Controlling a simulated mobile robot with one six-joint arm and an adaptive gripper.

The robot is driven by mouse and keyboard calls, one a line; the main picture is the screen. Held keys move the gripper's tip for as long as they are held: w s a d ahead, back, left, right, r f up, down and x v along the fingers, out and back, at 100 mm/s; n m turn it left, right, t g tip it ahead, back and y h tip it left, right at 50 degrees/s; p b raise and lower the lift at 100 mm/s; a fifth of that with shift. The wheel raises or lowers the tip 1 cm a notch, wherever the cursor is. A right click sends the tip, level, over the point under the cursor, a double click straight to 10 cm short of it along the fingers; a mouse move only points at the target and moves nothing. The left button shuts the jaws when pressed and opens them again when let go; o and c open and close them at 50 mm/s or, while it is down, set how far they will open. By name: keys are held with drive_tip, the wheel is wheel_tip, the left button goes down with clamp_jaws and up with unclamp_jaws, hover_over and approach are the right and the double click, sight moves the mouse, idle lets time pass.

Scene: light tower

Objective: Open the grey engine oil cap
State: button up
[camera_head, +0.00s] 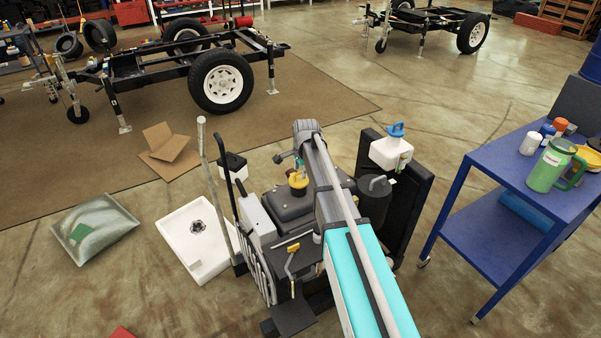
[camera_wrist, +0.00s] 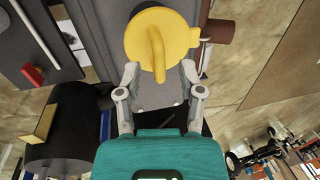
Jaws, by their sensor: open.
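A round yellow cap (camera_wrist: 150,24) with a raised grip bar fills the top middle of the wrist view. A yellow cap (camera_head: 298,180) also shows on the dark engine block (camera_head: 287,215) in the head view. I cannot make out a grey oil cap with certainty in either view. My gripper (camera_wrist: 160,72) is open, with its two fingers apart just below the yellow cap in the wrist picture. Whether the fingers touch the cap cannot be told. In the head view my arm hides part of the engine.
A white jug with a blue cap (camera_head: 391,152) and a dark canister (camera_head: 373,203) stand right of the engine. A white tray (camera_head: 178,229) lies left of it. A blue cart (camera_head: 486,171) is at right. A black cylinder (camera_wrist: 65,138) is left of my gripper.

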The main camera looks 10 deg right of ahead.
clamp_jaws()
idle(0.3)
